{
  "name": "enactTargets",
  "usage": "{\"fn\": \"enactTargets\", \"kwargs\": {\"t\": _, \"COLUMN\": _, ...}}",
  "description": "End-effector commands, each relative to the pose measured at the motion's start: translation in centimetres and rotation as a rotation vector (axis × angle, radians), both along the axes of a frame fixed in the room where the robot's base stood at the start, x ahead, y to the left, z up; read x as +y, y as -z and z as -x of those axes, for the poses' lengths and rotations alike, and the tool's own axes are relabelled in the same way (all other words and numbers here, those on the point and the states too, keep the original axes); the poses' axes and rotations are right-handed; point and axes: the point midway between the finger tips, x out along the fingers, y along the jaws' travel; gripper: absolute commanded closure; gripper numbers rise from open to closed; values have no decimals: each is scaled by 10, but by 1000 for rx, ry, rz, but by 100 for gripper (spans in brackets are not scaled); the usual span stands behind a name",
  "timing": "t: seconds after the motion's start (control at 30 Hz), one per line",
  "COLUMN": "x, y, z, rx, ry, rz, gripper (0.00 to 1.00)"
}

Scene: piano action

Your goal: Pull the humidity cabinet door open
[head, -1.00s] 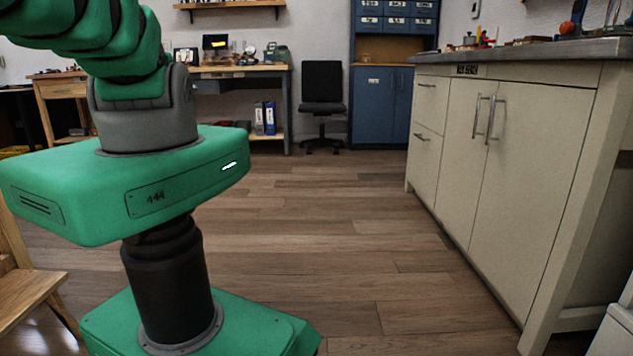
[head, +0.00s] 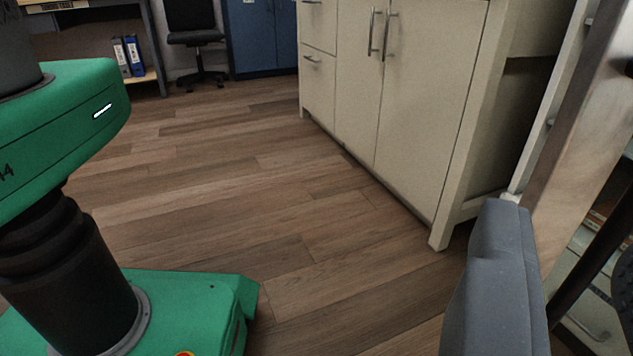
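I cannot pick out the humidity cabinet for certain. At the right edge stands a tall pale upright (head: 585,150), with shelf-like levels and small items (head: 605,225) partly visible behind it; I cannot tell whether this is the humidity cabinet. No door of it is clearly seen. No fingertips of my gripper can be made out. A smooth grey part (head: 497,285) rises at the lower right in front of the upright; I cannot tell what it is.
A cream bench cabinet (head: 425,110) with closed doors and bar handles stands right of centre. A blue cabinet (head: 260,38), a black chair (head: 195,38) and binders (head: 128,55) are at the back. The wooden floor (head: 230,175) between is clear.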

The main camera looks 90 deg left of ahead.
Motion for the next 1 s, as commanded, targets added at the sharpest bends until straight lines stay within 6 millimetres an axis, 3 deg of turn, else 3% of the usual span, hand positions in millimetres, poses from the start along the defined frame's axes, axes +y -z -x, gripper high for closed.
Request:
{"fn": "enactTargets", "kwargs": {"t": 0.23, "x": 11, "y": -3, "z": 20, "rx": 1, "ry": 0, "rz": -2, "gripper": 75}}
{"fn": "enactTargets", "kwargs": {"t": 0.6, "x": 13, "y": -2, "z": 24, "rx": 0, "ry": 0, "rz": -1, "gripper": 75}}
{"fn": "enactTargets", "kwargs": {"t": 0.63, "x": 13, "y": -2, "z": 24, "rx": 0, "ry": 0, "rz": -1, "gripper": 78}}
{"fn": "enactTargets", "kwargs": {"t": 0.7, "x": 13, "y": -3, "z": 23, "rx": -2, "ry": 2, "rz": 3, "gripper": 98}}
{"fn": "enactTargets", "kwargs": {"t": 0.73, "x": 13, "y": -4, "z": 20, "rx": -4, "ry": 5, "rz": 10, "gripper": 100}}
{"fn": "enactTargets", "kwargs": {"t": 0.87, "x": 10, "y": -15, "z": -8, "rx": -37, "ry": 54, "rz": 91, "gripper": 100}}
{"fn": "enactTargets", "kwargs": {"t": 1.0, "x": 2, "y": -50, "z": -71, "rx": -119, "ry": 177, "rz": 259, "gripper": 100}}
